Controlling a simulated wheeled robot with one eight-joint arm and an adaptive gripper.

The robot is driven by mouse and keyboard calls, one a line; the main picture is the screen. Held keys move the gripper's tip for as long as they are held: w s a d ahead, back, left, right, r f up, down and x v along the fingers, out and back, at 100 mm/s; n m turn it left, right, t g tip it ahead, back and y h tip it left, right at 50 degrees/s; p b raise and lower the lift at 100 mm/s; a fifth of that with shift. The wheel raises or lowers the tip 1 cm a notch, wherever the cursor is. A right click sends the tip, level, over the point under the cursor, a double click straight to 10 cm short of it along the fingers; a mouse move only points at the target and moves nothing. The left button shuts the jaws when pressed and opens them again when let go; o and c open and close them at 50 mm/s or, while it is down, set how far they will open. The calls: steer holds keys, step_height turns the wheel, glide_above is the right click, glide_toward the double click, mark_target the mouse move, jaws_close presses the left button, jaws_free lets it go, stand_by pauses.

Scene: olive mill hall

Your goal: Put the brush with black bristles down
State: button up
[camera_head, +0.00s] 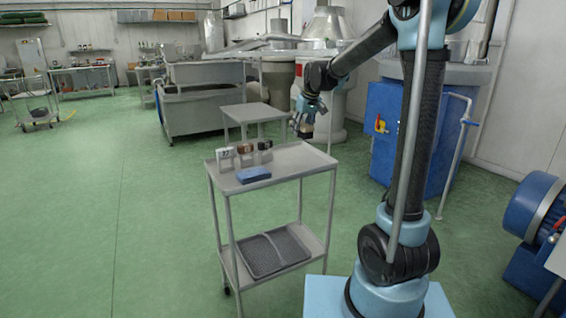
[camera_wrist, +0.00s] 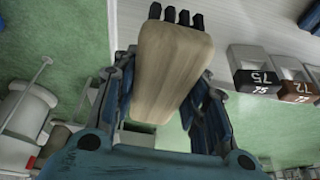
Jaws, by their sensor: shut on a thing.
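The brush shows in the wrist view as a pale wooden block (camera_wrist: 172,75) with several black bristle tufts (camera_wrist: 176,15) at its far end. My gripper (camera_head: 304,126) is shut on the wooden block, one finger on each side. In the head view it hangs near the right back edge of a grey metal cart (camera_head: 300,160), above the level of its top. The brush is too small and dark there to make out clearly. In the wrist view the bristles point toward the pale cart top.
Small labelled blocks in grey stands (camera_head: 246,155) and a blue block (camera_head: 253,174) occupy the cart's left part; its right part is bare. A dark divided tray (camera_head: 270,252) lies on the lower shelf. Another grey table (camera_head: 258,112) stands behind.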

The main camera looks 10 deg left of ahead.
mark_target(296, 157)
steer(key=shift+s+a, duration=0.2)
steer(key=shift+a, duration=0.45)
step_height(296, 157, down, 10)
steer(key=shift+r, duration=0.25)
steer(key=shift+f, duration=0.25)
steer(key=shift+f, duration=0.2)
steer(key=o, duration=0.7)
steer(key=shift+s+d, duration=0.1)
steer(key=o, duration=0.3)
steer(key=shift+f, duration=0.2)
